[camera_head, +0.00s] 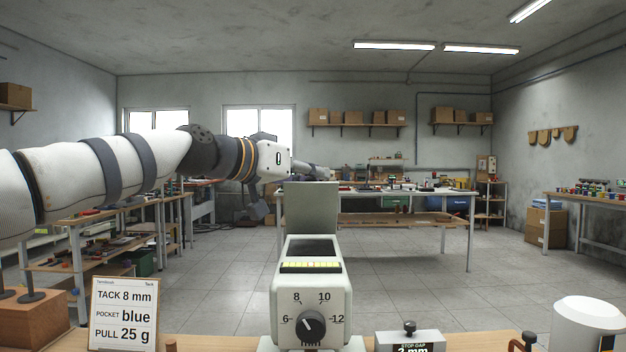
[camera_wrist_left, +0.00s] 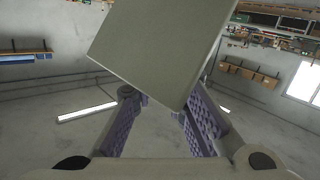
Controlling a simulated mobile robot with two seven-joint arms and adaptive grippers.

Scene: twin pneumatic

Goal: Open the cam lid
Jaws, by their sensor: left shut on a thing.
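The white device (camera_head: 312,290) stands on the near bench with a black knob dial on its front. Its cam lid (camera_head: 312,208) is a grey-green plate standing upright at the back of the device, with the dark top below it uncovered. My left gripper (camera_head: 322,174) reaches in from the left to the lid's top edge. In the left wrist view the lid (camera_wrist_left: 160,50) is a large tilted plate with its corner between the fingertips (camera_wrist_left: 163,100), and the gripper is shut on it. The exact contact is partly hidden. My right gripper is out of view.
A sign card (camera_head: 124,314) stands left of the device. A small gauge block (camera_head: 408,342) with a black knob sits to its right. A workbench (camera_head: 400,213) stands across the room behind. The space above the near bench is mostly clear.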

